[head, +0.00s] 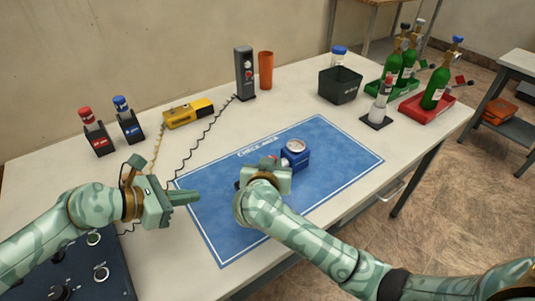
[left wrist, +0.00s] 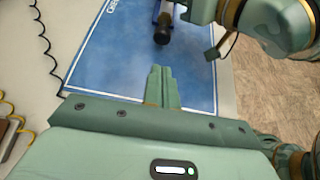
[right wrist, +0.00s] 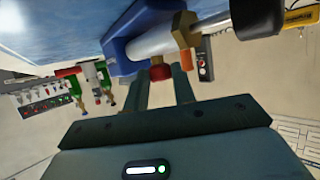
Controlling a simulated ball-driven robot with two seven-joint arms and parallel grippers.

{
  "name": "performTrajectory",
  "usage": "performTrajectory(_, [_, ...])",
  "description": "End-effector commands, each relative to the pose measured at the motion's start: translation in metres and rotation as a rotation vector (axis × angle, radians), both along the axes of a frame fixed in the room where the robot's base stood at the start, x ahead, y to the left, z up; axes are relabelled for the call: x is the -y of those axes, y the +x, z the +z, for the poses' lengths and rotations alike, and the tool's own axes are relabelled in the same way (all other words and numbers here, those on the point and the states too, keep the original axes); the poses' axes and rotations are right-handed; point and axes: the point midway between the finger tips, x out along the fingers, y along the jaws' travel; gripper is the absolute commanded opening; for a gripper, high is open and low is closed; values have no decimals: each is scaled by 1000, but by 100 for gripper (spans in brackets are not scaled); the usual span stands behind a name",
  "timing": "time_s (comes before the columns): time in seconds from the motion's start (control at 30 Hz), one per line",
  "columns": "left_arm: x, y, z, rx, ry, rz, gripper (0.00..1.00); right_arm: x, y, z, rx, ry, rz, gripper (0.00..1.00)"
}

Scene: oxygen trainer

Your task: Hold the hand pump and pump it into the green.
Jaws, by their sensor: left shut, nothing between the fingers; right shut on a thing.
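The hand pump is a blue block (head: 296,160) with a round white-faced gauge (head: 294,146) on top; its needle is too small to read. It stands on the blue check mat (head: 235,215). My right gripper (head: 268,170) is at its near left side, shut on it. In the right wrist view the fingers (right wrist: 165,85) are around a red part below the pump's silver barrel (right wrist: 150,42); the black handle end (right wrist: 257,18) sticks out to the right. My left gripper (head: 195,196) is shut and empty over the mat's left edge. The left wrist view shows the handle end (left wrist: 162,30) ahead of its fingers (left wrist: 162,85).
Red-topped (head: 94,130) and blue-topped (head: 128,118) holders, a yellow device (head: 188,112) and coiled cords lie left. A grey upright unit (head: 244,72), orange cup (head: 265,70), black bin (head: 340,86) and green cylinders (head: 436,88) in trays stand behind. The mat's right part is clear.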

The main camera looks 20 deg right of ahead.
Motion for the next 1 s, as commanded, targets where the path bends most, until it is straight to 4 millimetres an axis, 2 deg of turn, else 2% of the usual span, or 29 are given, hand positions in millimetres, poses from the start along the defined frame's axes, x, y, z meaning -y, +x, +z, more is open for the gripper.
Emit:
performTrajectory(0.37, [0, 0, 0, 0, 0, 0, 0, 0, 0, 0, 1, -1, -1, 0])
performTrajectory(0.6, [-36, -9, 2, -1, -2, -2, 0, 0, 0, 0, 0, 0, -1, 0])
performTrajectory(1.0, [-30, -7, -1, 0, -3, -4, 0, 0, 0, 0, 0, 1, 0, 0])
